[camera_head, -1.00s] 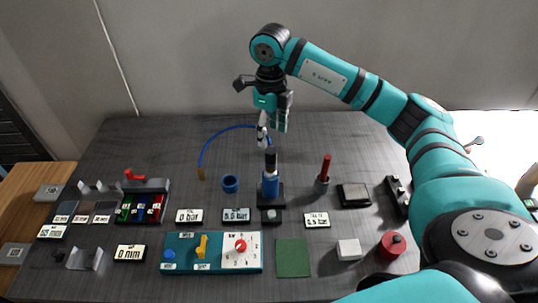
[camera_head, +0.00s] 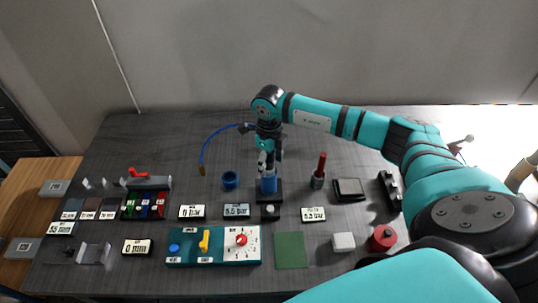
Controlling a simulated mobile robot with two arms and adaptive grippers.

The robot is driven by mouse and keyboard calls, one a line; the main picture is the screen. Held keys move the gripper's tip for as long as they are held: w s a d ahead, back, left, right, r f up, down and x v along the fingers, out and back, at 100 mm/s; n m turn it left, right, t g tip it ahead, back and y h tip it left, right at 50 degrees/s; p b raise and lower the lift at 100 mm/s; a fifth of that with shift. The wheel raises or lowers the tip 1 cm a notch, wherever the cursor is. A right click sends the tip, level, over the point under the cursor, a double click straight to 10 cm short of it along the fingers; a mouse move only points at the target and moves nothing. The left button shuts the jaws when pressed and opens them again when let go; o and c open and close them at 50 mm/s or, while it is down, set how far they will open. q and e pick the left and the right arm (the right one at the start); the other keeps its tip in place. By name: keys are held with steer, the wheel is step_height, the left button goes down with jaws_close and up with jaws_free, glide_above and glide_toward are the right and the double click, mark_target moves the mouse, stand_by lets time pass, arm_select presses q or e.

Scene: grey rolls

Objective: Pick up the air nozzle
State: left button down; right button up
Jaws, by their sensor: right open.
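A blue upright body, which looks like the air nozzle (camera_head: 269,184), stands in a black holder (camera_head: 269,197) at the middle of the table. Its black top, seen earlier, is now mostly hidden by my right gripper (camera_head: 268,163). My right gripper is open, pointing down, with its fingers around or just in front of that top; I cannot tell whether they touch it. A thin blue hose (camera_head: 208,141) curves from a brass end on the left to behind the gripper. My left gripper is not in view.
A blue ring-like cup (camera_head: 230,180) stands close on the left, and a red-handled tool (camera_head: 319,172) on the right. Small display plates (camera_head: 236,211) and a teal panel (camera_head: 213,259) lie in front. The back of the table is mostly clear.

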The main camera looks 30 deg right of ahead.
mark_target(269, 155)
jaws_close()
stand_by(0.3)
steer(key=shift+r, duration=0.15)
steer(key=shift+w+r+b, duration=0.1)
steer(key=shift+r+b, duration=0.5)
steer(key=shift+s+a+r+b, duration=0.1)
steer(key=shift+s+r+b, duration=0.05)
steer(key=shift+r+b, duration=0.25)
steer(key=shift+s+a+r+b, duration=0.15)
steer(key=shift+r+b, duration=0.1)
steer(key=shift+r, duration=0.25)
steer(key=s+a+r+b, duration=0.1)
steer(key=s+a+b, duration=0.3)
steer(key=s, duration=0.9)
steer(key=shift+s+a+r+b, duration=0.2)
steer(key=shift+a+r+b, duration=0.15)
steer(key=shift+a, duration=1.5)
